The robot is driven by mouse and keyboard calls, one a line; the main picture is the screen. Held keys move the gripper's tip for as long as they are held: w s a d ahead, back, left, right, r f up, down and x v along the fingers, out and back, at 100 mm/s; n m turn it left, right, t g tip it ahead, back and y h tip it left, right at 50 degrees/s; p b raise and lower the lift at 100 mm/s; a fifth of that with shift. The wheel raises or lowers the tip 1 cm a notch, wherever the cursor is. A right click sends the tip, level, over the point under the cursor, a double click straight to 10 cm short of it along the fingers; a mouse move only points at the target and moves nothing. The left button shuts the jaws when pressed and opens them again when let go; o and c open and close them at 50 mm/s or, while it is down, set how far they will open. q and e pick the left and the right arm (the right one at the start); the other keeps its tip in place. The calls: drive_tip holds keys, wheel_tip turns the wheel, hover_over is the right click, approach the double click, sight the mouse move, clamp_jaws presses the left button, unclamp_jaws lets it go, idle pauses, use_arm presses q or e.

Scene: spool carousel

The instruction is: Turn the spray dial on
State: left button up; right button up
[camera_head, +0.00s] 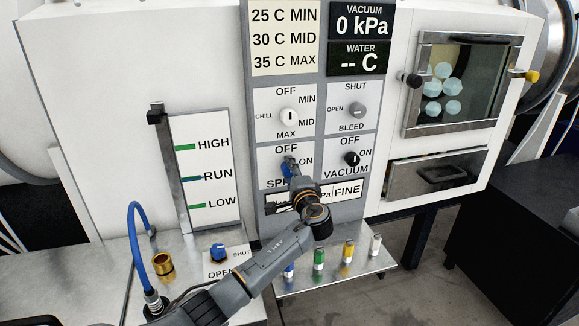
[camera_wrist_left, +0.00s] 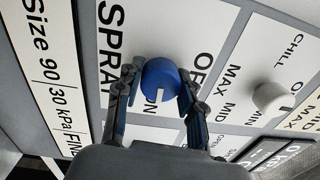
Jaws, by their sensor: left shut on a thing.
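The blue spray dial (camera_head: 288,164) is on the panel's lower-left label, between OFF and ON, partly hidden by my left gripper (camera_head: 294,177). In the left wrist view, my left gripper (camera_wrist_left: 159,88) has one finger on each side of the blue dial (camera_wrist_left: 160,74) and is shut on it. The dial's white mark points down in that view, towards the ON lettering. The word SPRAY is partly covered by the gripper in the head view. My right gripper is not in view.
The black vacuum dial (camera_head: 352,158) is just right of the spray dial, with the white chill dial (camera_head: 289,116) above. Several coloured vials, including a green one (camera_head: 319,259), stand on the metal shelf below. A brass cup (camera_head: 163,266) stands left of my arm.

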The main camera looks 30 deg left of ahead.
use_arm(q)
drive_tip(key=shift+m, duration=0.6)
drive_tip(key=o, duration=1.2)
drive_tip(key=v, duration=1.2)
